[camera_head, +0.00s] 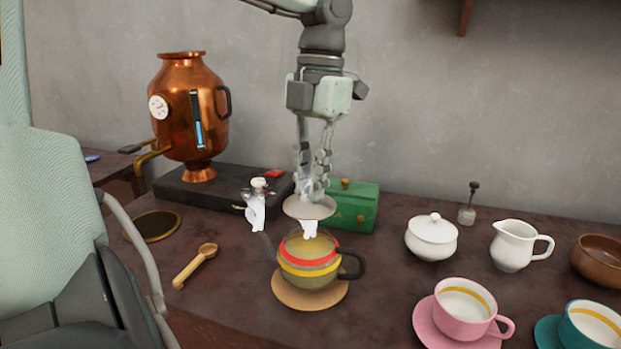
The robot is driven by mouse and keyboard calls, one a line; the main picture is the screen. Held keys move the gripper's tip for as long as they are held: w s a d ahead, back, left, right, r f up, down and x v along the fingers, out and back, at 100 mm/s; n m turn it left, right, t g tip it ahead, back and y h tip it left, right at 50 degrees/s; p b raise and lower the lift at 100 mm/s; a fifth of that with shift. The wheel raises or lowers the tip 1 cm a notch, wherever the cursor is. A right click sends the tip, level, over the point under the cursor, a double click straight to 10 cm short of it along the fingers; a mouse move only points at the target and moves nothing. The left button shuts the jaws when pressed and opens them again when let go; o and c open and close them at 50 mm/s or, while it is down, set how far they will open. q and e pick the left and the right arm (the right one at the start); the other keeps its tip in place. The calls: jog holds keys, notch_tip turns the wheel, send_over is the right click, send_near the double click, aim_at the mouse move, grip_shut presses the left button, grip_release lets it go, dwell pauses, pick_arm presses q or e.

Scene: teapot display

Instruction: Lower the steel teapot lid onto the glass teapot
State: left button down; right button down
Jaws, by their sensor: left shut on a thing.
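The glass teapot (309,262), with red and yellow bands and a dark handle at its right, stands upright on a round tan mat (286,297). My left gripper (312,188) points down above it and is shut on the steel lid (309,208). The pale, round lid hangs roughly level over the teapot, apart from its top. A small white piece (310,229) shows between the lid and the teapot; I cannot tell what it is. The lid's knob is mostly hidden between the fingers. My right gripper is out of view.
A green box (356,207) stands close behind the lid. A white figure (256,207) is left of the teapot, near a wooden scoop (195,265). A white sugar bowl (431,239), white jug (514,246) and pink cup (463,309) stand right. A copper urn (181,125) rises back left.

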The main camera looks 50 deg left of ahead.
aim_at(310, 211)
pick_arm(q)
jog(key=shift+f, duration=0.1)
dwell(0.6)
jog(key=shift+f+b, duration=1.15)
jog(key=shift+f, duration=0.3)
jog(key=shift+f, duration=0.1)
jog(key=shift+f+b, duration=0.8)
jog(key=shift+f, duration=0.2)
jog(key=shift+f, duration=0.3)
dwell(0.5)
jog(key=c, duration=0.9)
grip_release()
jog(key=shift+r, duration=0.15)
